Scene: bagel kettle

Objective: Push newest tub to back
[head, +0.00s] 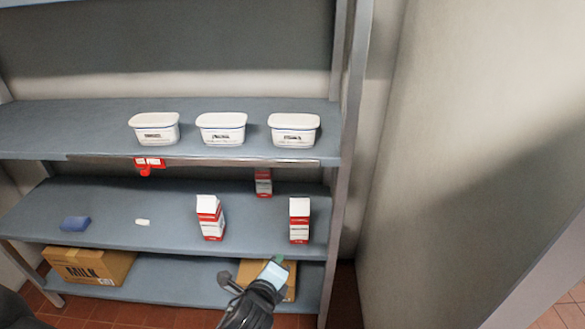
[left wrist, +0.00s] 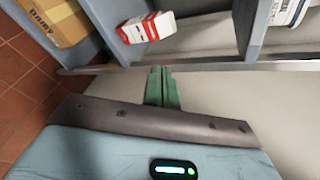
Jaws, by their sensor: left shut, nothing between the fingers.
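Three white tubs with lids stand in a row near the front edge of the upper shelf: a left tub (head: 154,130), a middle tub (head: 221,129) and a right tub (head: 294,131). Their labels are too small to read, so I cannot tell which is newest. My left gripper (head: 280,260) is low in front of the shelves, well below the tubs. In the left wrist view its green fingers (left wrist: 162,88) are shut and empty. Part of a tub (left wrist: 290,12) shows at that view's top right. My right gripper is not in view.
The upper shelf (head: 60,130) has free room behind the tubs. Red-and-white cartons (head: 210,220) (head: 299,222) stand on the shelf below, with a blue item (head: 75,223). Cardboard boxes (head: 90,268) sit at the bottom. A shelf post (head: 347,110) and wall (head: 450,150) are on the right.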

